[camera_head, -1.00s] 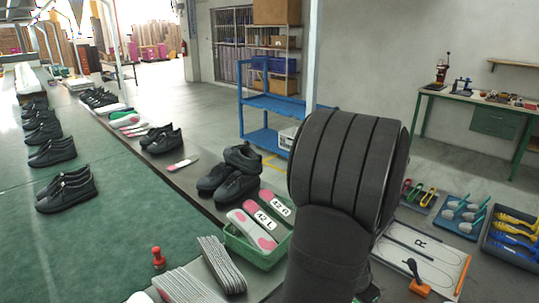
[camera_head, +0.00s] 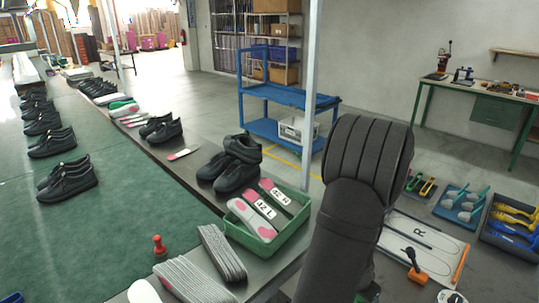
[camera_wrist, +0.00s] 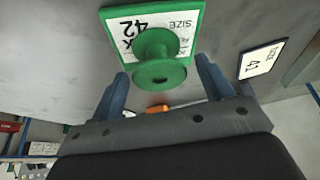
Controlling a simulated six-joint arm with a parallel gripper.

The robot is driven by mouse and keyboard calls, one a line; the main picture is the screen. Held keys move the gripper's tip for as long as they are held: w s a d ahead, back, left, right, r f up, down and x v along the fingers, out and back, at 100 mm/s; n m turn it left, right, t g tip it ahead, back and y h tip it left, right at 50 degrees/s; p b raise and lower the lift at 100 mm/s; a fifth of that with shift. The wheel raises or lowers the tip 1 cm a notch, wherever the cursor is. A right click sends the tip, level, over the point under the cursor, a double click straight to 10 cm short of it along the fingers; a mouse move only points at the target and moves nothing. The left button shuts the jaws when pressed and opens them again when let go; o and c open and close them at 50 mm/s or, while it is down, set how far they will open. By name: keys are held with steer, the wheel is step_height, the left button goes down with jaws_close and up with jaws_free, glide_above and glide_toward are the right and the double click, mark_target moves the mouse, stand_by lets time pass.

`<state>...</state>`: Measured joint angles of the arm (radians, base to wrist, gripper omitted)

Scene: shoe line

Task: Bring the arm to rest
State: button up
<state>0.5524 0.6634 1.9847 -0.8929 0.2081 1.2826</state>
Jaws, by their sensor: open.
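My gripper (camera_wrist: 163,67) is open in the wrist view, with its two blue-grey fingers apart. A green knob (camera_wrist: 160,57) on a green-framed plate (camera_wrist: 196,22) marked "SIZE 42" shows between the fingers in the picture. I cannot tell how far it is from them, but the jaws are not closed on it. In the head view my dark arm stands at the right of centre, and my gripper is hidden there.
A green tray (camera_head: 252,245) with insoles marked 42 stands left of my arm, near black shoes (camera_head: 237,165). A blue cart (camera_head: 290,97) is behind. To the right are a board marked R (camera_head: 440,240), an orange-based tool (camera_head: 417,275) and trays of tools (camera_head: 515,235).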

steer(key=shift+r, duration=0.4)
steer(key=shift+s+d+r, duration=0.1)
steer(key=shift+s+r, duration=0.15)
steer(key=shift+r, duration=0.4)
steer(key=shift+s+d+r, duration=0.1)
steer(key=shift+s+r, duration=0.1)
steer(key=shift+r, duration=0.4)
steer(key=s+d+r, duration=0.4)
steer(key=s+r, duration=0.5)
steer(key=r, duration=0.1)
steer(key=shift+s+d+r, duration=0.2)
steer(key=shift+s+r, duration=0.1)
steer(key=shift+s, duration=0.1)
